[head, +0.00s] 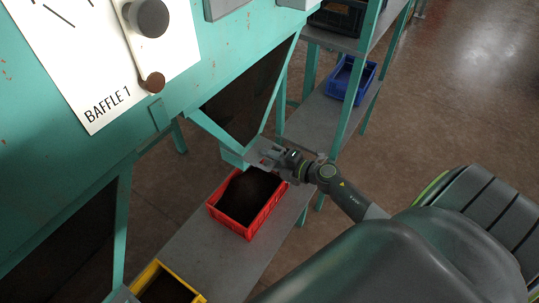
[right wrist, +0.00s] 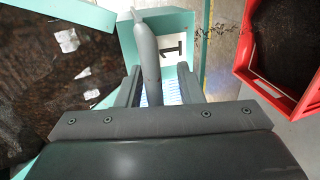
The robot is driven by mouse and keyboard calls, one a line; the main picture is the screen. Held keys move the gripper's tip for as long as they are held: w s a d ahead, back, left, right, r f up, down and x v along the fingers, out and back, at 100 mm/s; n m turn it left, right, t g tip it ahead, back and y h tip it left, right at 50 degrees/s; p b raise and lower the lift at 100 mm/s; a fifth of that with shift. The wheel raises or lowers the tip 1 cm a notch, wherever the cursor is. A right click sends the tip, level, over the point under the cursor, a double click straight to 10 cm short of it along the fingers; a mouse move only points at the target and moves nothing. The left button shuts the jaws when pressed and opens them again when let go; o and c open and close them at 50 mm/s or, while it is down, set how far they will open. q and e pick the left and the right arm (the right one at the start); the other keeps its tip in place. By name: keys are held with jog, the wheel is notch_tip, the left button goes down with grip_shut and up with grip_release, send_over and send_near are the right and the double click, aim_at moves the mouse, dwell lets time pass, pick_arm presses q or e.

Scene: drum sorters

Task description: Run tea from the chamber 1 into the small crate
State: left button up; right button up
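The teal sorter (head: 120,165) fills the left of the head view, with a plate marked BAFFLE 1 (head: 97,90). My right gripper (head: 262,157) is at the chute's lower end, above a red crate (head: 255,225) with dark brown stuff inside. Behind the handle is a teal box marked 1 (right wrist: 172,48). The red crate also shows in the right wrist view (right wrist: 273,91). My left gripper is out of view.
The red crate and a yellow crate (head: 151,268) with dark contents stand on a grey shelf (head: 205,250). A blue crate (head: 352,80) stands on another shelf at the upper right, below a black crate (head: 338,18). Teal posts (head: 357,65) rise near my right arm.

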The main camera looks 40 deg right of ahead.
jog(key=shift+w+r, duration=0.15)
jog(key=b+v, duration=0.3)
jog(key=v, duration=1.4)
jog(key=shift+s+b, duration=0.25)
jog(key=shift+b, duration=0.1)
dwell(5.1)
